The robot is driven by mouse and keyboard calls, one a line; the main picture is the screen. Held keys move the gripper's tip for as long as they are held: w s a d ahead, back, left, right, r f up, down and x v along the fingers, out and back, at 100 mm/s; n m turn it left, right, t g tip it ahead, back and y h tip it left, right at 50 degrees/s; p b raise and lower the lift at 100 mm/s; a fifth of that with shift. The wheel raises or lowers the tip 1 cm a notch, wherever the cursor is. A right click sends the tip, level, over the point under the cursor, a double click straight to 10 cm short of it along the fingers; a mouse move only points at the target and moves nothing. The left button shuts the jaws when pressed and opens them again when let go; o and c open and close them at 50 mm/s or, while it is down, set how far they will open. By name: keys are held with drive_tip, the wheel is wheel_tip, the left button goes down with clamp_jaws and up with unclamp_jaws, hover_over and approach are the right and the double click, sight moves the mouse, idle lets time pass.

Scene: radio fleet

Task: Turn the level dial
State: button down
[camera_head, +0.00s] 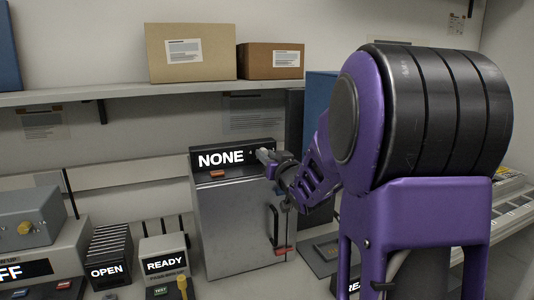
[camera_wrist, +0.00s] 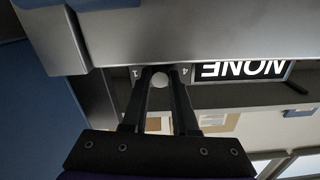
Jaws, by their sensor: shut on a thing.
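The level dial (camera_wrist: 160,80) is a small pale round knob on the dark panel, seen between my fingers in the upside-down wrist view. The marks 1 and 4 show on either side of it. My gripper (camera_wrist: 161,73) is shut on the dial, one finger on each side.
A shelf (camera_head: 130,94) with two cardboard boxes (camera_head: 191,52) runs above the cabinet. A cabinet handle (camera_head: 277,228) stands below my gripper. A READY unit (camera_head: 165,249) and an OPEN rack (camera_head: 108,258) stand at left. A blue case (camera_head: 321,98) is behind my arm.

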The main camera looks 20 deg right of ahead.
drive_tip(key=m+p, duration=0.2)
drive_tip(key=m, duration=0.4)
drive_tip(key=shift+r, duration=0.1)
drive_tip(key=shift+m, duration=0.3)
idle(0.3)
drive_tip(key=c, duration=0.7)
unclamp_jaws()
